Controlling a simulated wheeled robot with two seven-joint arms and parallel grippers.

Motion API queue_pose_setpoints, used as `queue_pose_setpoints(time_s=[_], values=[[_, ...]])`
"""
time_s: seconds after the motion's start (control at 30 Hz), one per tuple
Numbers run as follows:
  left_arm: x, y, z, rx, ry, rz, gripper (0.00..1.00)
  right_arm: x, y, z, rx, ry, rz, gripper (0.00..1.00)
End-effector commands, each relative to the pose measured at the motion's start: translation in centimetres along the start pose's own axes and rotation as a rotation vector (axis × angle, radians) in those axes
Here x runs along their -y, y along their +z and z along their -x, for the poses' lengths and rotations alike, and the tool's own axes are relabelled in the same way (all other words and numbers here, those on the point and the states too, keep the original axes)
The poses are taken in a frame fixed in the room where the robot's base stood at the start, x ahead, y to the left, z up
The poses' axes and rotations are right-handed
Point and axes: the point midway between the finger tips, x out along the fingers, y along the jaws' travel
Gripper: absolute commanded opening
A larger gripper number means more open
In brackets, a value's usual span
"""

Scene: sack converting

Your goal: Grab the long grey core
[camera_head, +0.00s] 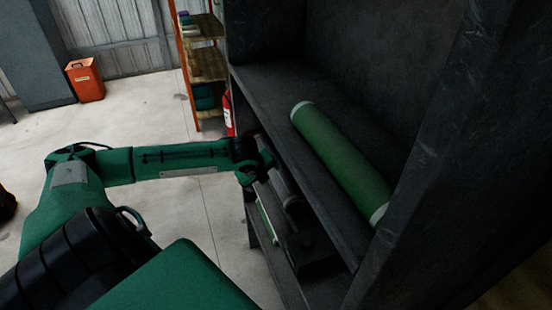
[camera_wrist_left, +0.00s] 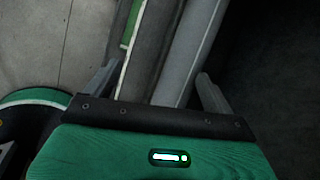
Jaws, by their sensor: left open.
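A long grey core (camera_wrist_left: 188,52) runs lengthwise through the left wrist view, between my left gripper's two fingers. My left gripper (camera_wrist_left: 155,80) is open, with a finger on either side; I cannot tell whether either one touches the core. In the head view my left arm reaches from the left to the lower shelf opening, where a grey cylindrical length (camera_head: 283,184) shows beside the wrist. The fingers are hard to make out there. The far and near ends of the core are hidden or out of frame. My right gripper is not in view.
A green roll (camera_head: 342,160) with pale ends lies on the dark upper shelf (camera_head: 268,92), above the lower opening. A thin green-and-white strip (camera_wrist_left: 133,25) runs left of the core. A red extinguisher (camera_head: 228,115) and orange rack (camera_head: 190,75) stand behind.

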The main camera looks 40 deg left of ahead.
Motion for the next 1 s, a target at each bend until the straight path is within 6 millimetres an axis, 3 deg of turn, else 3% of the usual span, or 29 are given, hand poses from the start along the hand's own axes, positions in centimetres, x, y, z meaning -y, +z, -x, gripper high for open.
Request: queue_pose_setpoints(time_s=[0.1,0.33,0.6,0.8,1.0], values=[[1.9,1.1,-1.0,-0.002,-0.002,0.006,0.87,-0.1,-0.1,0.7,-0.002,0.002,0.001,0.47],[4.3,2.8,-2.7,0.0,-0.001,0.003,0.87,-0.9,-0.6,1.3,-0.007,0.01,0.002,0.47],[5.5,3.6,-3.5,0.0,-0.001,0.002,0.87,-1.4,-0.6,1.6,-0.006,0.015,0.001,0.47],[5.3,3.5,-6.8,-0.001,0.0,0.003,0.87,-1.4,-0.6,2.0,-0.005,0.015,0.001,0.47],[5.3,3.5,-8.5,0.0,-0.001,0.0,0.87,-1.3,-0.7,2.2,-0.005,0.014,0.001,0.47]])
